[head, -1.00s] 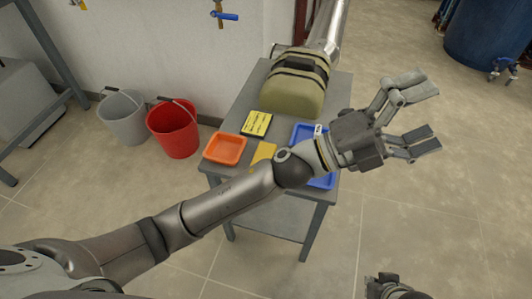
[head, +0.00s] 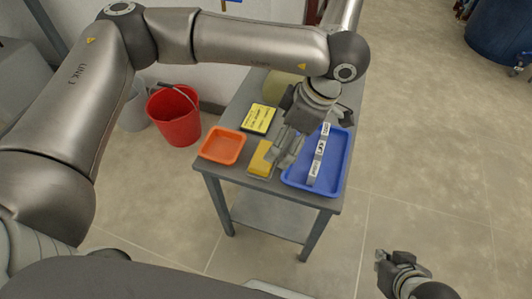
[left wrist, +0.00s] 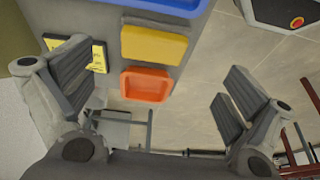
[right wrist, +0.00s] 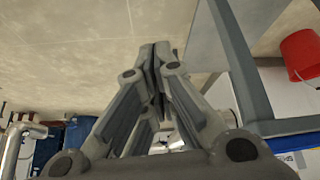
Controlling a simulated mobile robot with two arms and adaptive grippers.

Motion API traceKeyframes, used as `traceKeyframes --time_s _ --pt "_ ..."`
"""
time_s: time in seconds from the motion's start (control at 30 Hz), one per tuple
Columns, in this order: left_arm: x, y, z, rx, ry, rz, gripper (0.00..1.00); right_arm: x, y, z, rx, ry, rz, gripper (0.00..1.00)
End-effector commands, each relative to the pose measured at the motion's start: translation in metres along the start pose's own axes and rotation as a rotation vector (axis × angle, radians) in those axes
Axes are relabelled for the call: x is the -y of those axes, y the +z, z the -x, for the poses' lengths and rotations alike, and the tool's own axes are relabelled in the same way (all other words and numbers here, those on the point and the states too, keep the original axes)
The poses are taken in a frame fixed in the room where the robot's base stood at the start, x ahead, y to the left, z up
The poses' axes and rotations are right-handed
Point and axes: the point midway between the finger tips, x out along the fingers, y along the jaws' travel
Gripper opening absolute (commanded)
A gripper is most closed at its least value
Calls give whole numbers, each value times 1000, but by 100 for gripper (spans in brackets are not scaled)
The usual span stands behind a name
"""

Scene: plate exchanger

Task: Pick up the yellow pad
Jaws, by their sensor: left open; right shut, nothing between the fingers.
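The yellow pad (head: 260,158) lies on the grey table near its front edge, between the orange tray (head: 222,146) and the blue tray (head: 335,160). It also shows in the left wrist view (left wrist: 153,44), beside the orange tray (left wrist: 146,85). My left gripper (head: 284,152) is open over the table, just right of the pad in the head view, and partly covers its right side. In the left wrist view its fingers are wide apart with nothing between them. My right gripper (head: 384,262) is low, right of the table, shut and empty; its closed fingers fill the right wrist view (right wrist: 156,55).
A yellow card with black writing (head: 259,118) lies behind the pad. A grey labelled bar (head: 320,152) lies across the blue tray. A red bucket (head: 174,115) stands on the floor to the left.

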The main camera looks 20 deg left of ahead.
Motion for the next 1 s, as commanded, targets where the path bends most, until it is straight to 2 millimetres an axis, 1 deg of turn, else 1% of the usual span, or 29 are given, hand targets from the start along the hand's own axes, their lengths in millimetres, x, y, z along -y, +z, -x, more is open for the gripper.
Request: traceKeyframes --time_s 0.03,0.1,0.17,0.3,0.4,0.67,0.9,1.0 --pt "-5 -9 1 -35 15 10 100 0 0 0 -2 0 0 0" --pt "-7 -16 -1 -59 24 16 100 0 -3 0 -17 -1 1 0" --pt "-8 -18 -9 -67 25 18 100 1 -9 -2 -43 -2 1 0" --pt "-8 -18 -32 -64 22 16 100 4 -29 -4 -135 -7 4 0" --pt "-8 -19 -44 -63 22 16 100 5 -41 -5 -192 -11 5 0" --pt "-7 -18 -60 -60 23 15 100 7 -58 -4 -271 -15 7 0" --pt "-5 -16 -89 -61 22 16 100 12 -93 1 -438 -24 9 0" --pt "-6 -16 -99 -60 21 16 100 14 -104 5 -493 -28 10 0"
